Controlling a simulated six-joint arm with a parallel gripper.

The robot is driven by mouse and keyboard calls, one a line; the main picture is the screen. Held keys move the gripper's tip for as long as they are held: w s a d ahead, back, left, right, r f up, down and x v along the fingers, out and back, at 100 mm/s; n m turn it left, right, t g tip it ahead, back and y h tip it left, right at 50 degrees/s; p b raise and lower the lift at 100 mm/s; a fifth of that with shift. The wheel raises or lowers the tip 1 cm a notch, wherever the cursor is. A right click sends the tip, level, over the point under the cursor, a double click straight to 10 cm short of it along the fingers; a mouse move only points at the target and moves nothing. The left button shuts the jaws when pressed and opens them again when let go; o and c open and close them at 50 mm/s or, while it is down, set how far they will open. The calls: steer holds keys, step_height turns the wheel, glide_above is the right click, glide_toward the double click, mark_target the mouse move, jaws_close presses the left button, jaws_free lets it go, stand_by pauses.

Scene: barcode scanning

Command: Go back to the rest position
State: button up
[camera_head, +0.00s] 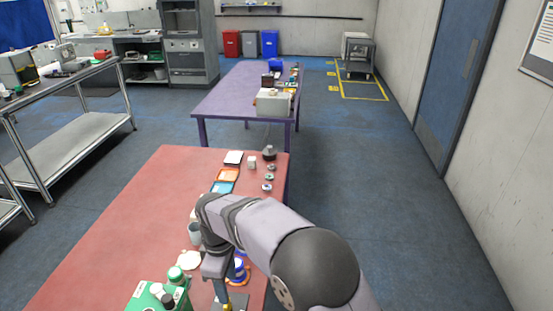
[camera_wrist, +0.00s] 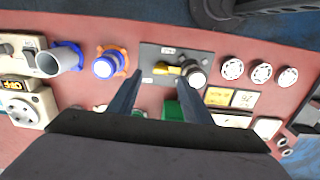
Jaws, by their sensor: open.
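My gripper (camera_wrist: 159,80) is open in the wrist view, its two dark fingers apart. Nothing shows held between them. The fingers point down over the red table (camera_head: 128,210). Past the fingertips is a dark grey plate (camera_wrist: 152,52) with a yellow piece (camera_wrist: 172,70) and a white-topped round part (camera_wrist: 197,76). In the head view my arm reaches over the right side of the table, and my gripper (camera_head: 222,290) is low near the bottom edge, partly cut off.
A blue-and-orange part (camera_wrist: 105,65), a grey cup (camera_wrist: 55,60) and several white discs (camera_wrist: 261,73) lie near the gripper. A green box (camera_head: 155,296) stands at the table's front. A purple table (camera_head: 225,100) stands beyond. The red table's left side is clear.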

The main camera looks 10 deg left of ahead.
steer(key=s+d+r+m, duration=0.1)
steer(key=s+d+m, duration=0.35)
steer(key=d, duration=0.85)
steer(key=s+d+r+m, duration=0.1)
steer(key=d+m, duration=0.7)
steer(key=d, duration=0.6)
steer(key=s+d+f+m, duration=0.1)
steer(key=s+d+m, duration=0.4)
steer(key=s+d, duration=0.1)
steer(key=shift+s+d+f, duration=0.25)
steer(key=shift+s+d, duration=0.05)
steer(key=shift+s, duration=0.6)
